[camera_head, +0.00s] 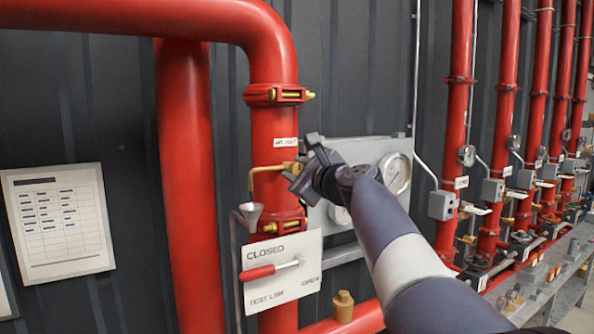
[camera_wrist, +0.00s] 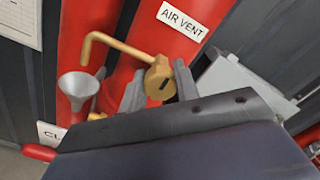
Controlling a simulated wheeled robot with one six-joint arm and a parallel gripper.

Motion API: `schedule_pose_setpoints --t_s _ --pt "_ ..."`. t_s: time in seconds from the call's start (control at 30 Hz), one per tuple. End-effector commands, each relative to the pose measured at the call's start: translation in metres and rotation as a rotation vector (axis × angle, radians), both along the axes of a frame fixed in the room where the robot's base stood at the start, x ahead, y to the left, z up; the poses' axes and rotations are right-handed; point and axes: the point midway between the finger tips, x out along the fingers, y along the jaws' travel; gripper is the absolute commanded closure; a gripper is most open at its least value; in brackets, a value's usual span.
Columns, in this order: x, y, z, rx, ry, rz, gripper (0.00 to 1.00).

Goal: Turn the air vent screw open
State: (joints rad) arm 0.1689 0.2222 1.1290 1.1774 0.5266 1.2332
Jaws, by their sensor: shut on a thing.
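The brass air vent screw (camera_wrist: 158,82), with a dark slot in its face, sits on the red pipe under the white AIR VENT label (camera_wrist: 183,18). A bent brass tube (camera_wrist: 105,40) runs from it to the left. In the head view, the brass vent fitting (camera_head: 268,170) shows just left of my gripper (camera_head: 303,165), which hides the screw. In the wrist view, my gripper's fingers (camera_wrist: 160,88) stand on either side of the screw and are shut on it. The lower part of the screw is hidden behind my gripper's body.
A grey funnel (camera_wrist: 79,85) stands below the tube's end. A gauge panel (camera_head: 352,152) is close behind my arm. Below are a CLOSED sign (camera_head: 290,285) and its red-handled lever (camera_head: 258,272). More red pipes (camera_head: 459,80) stand at right.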

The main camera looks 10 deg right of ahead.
Motion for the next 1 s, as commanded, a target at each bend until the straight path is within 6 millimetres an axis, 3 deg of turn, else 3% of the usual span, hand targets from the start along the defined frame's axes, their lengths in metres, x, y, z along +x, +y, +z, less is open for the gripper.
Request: schedule_pose_setpoints --t_s 0.17,0.53,1.0 --pt "0.0 0.0001 -0.0002 0.0 0.001 0.001 0.93" --pt "0.0 0.0001 -0.0021 -0.071 -0.022 0.001 0.93" --pt "-0.0002 0.0005 -0.0043 -0.439 -0.143 0.0 0.93"
